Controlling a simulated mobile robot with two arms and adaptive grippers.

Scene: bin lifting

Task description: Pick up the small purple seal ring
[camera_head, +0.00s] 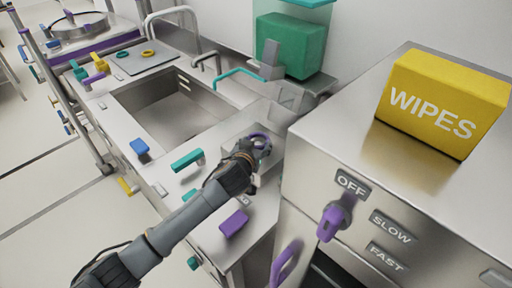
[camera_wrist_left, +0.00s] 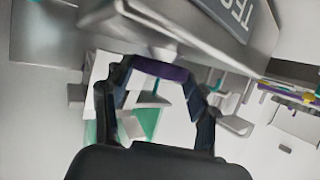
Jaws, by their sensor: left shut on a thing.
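My left gripper (camera_head: 260,146) reaches over the counter beside the steel machine, close to a steel box-like part. It is shut on the small purple seal ring (camera_head: 261,136), which shows as a purple arc at the fingertips. In the left wrist view the ring (camera_wrist_left: 160,69) is a dark purple band spanning the gap between the two fingertips of the left gripper (camera_wrist_left: 160,76). Much of the ring is hidden by the fingers. My right gripper is not in view.
A steel sink (camera_head: 172,106) lies left of the gripper. A grey mat (camera_head: 128,66) beyond it carries a yellow ring (camera_head: 148,53) and a teal ring (camera_head: 122,54). A yellow WIPES box (camera_head: 440,105) stands on the machine (camera_head: 335,112), whose purple knob (camera_head: 333,221) sticks out.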

